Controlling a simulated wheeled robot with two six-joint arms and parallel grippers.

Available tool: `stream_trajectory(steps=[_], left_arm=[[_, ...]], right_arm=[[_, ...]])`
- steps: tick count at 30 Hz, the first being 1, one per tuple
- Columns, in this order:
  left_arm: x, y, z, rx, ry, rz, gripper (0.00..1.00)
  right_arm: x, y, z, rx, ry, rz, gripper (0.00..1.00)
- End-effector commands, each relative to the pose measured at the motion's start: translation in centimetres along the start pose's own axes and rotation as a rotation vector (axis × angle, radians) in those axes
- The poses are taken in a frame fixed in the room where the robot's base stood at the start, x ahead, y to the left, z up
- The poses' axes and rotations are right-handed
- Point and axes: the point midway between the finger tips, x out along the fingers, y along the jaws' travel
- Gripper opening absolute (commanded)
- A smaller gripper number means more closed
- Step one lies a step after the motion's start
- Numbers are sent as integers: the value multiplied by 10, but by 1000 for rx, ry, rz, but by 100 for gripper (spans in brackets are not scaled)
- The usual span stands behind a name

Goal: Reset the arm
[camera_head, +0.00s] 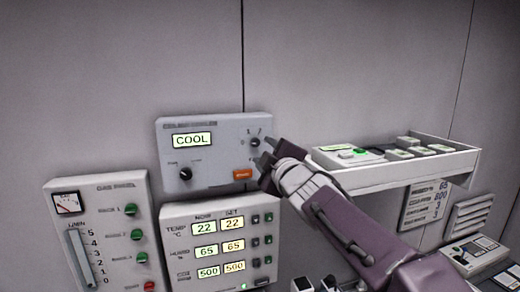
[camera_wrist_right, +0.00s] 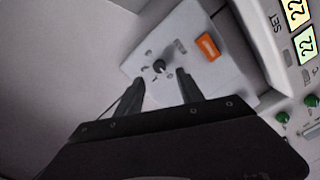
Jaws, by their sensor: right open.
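My right arm (camera_head: 345,225) reaches in from the lower right in the head view. Its gripper (camera_head: 265,152) is open and empty in front of the right side of the cooling panel (camera_head: 215,165). The panel's display (camera_head: 192,140) reads COOL. A small dark knob (camera_head: 255,142) sits close to the fingertips; I cannot tell from the head view whether they touch it. In the right wrist view the open gripper (camera_wrist_right: 161,92) points at the panel, with a black knob (camera_wrist_right: 159,66) just beyond the fingers and an orange button (camera_wrist_right: 207,46) to the right. My left gripper is not in view.
Below the panel is a TEMP/HUMID display box (camera_head: 190,275). At the left is a gas panel (camera_head: 112,272) with green knobs. A white shelf (camera_head: 385,180) with small labelled items juts out at the right, close to my right arm. The wall above is clear.

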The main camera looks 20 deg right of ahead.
Motion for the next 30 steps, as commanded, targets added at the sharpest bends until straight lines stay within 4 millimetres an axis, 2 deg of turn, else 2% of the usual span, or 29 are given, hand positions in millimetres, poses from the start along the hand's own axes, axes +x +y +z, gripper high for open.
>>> stream_trajectory(steps=[3,6,14,16,17,18,20,24,26,27,29,30], left_arm=[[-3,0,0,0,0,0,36],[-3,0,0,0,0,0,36],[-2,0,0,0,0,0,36],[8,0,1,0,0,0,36],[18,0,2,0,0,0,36],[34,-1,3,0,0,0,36],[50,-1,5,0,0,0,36],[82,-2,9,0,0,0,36],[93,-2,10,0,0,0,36],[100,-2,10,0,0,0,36],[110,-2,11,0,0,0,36],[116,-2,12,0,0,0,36]], right_arm=[[-18,1,-1,0,0,1,45],[-24,0,0,0,0,0,45],[-24,-1,0,0,0,-1,45],[-24,-11,5,0,0,-3,45],[-22,-22,11,0,-3,-10,45],[-17,-46,23,1,-11,-29,45],[-10,-85,44,11,-37,-82,45],[-8,-197,110,117,-174,-253,45],[-15,-244,139,182,-254,-328,45],[-23,-276,158,229,-314,-378,45],[-39,-321,186,302,-411,-451,45],[-53,-351,204,354,-483,-498,45]])
